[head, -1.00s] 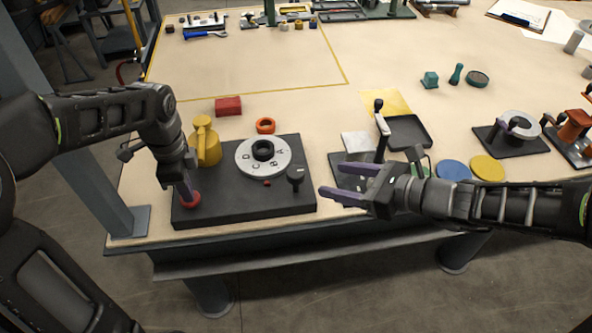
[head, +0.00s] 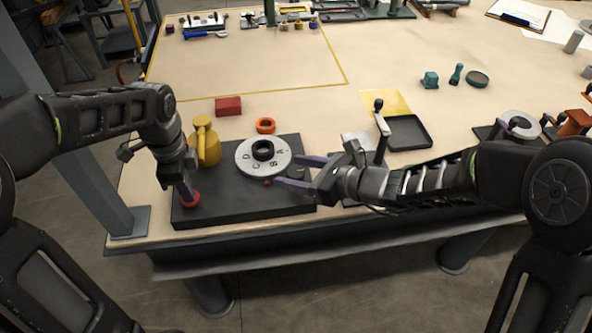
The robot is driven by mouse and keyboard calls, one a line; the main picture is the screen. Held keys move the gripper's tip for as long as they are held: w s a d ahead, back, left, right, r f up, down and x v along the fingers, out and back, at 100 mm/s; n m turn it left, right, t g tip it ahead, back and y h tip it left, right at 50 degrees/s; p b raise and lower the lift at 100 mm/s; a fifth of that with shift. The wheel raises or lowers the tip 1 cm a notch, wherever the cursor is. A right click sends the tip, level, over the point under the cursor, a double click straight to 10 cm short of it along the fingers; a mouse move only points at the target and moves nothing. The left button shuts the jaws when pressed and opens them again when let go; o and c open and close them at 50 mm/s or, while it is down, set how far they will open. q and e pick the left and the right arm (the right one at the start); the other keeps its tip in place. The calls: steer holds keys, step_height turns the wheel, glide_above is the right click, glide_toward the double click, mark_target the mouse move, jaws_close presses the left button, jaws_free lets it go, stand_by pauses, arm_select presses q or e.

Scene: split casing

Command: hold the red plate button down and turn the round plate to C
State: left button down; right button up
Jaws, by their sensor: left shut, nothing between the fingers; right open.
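The round plate (head: 243,166) is a light grey disc with letters A, B, C and D and a black hub (head: 263,150), set on a dark base (head: 228,205). A small red mark (head: 267,183) sits on the base at the disc's front edge. My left gripper (head: 189,194) is shut, pointing down with its tips at the red plate button (head: 191,201) at the base's left; whether the button is pressed in cannot be told.
A dark tray (head: 408,132) and an upright lever (head: 381,130) are to the right. The table's middle is clear.

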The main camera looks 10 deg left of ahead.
jaws_close()
stand_by(0.7)
